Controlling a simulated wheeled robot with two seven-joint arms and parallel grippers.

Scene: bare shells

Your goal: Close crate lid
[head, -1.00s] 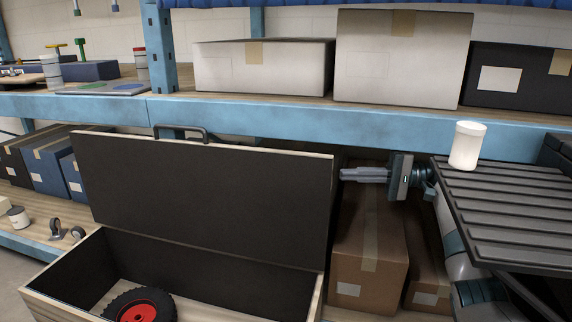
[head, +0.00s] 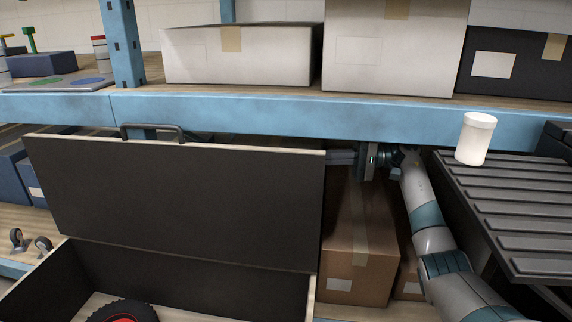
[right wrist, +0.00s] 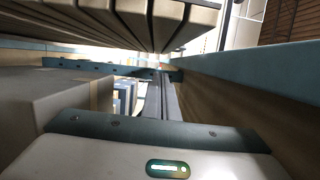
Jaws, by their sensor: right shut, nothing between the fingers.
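The crate lid (head: 170,200) stands open and nearly upright, its dark inner face towards me, with a black handle (head: 152,129) at its top edge. The crate (head: 200,284) below it is open, and a black and red wheel (head: 122,312) lies inside. My right gripper (head: 341,157) is at the lid's upper right edge. Its fingers are shut and empty, pointing left, and their tips seem hidden behind the lid; I cannot tell if they touch it. The shut fingers also show in the right wrist view (right wrist: 161,98). My left gripper is not in view.
A blue shelf beam (head: 300,115) runs just above the gripper. Cardboard boxes (head: 355,245) stand right of the crate. A white jar (head: 475,138) stands on a black slatted surface (head: 510,200) at right, close to my right arm.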

